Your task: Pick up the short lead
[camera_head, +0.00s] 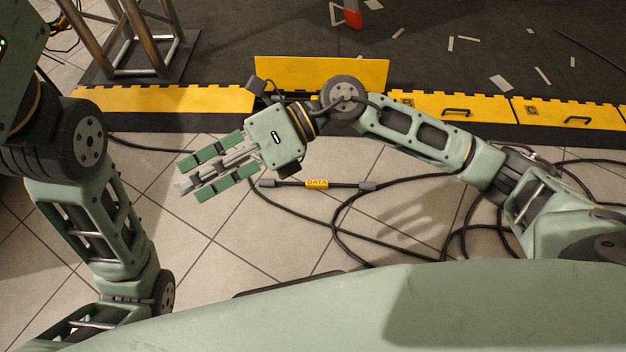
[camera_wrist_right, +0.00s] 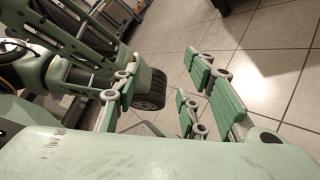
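A short dark lead with a yellow DATA tag (camera_head: 317,183) lies nearly straight on the tiled floor in the head view. A grey connector (camera_head: 269,183) shows at its left end and another (camera_head: 366,187) at its right end. My right gripper (camera_head: 187,177) is up and left of the lead, with its fingers pointing left, spread apart, and nothing visible between them. The right wrist view also shows its fingers (camera_wrist_right: 158,104) apart over bare tiles; the lead does not show there. My left arm enters at the left of the head view, but its gripper is not visible.
Long black cables (camera_head: 345,243) loop over the tiles near the lead. A yellow and black cable ramp (camera_head: 165,99) crosses behind, with one yellow lid (camera_head: 320,72) raised. A metal truss stand (camera_head: 140,40) is at back left. Tiles left of the lead are mostly clear.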

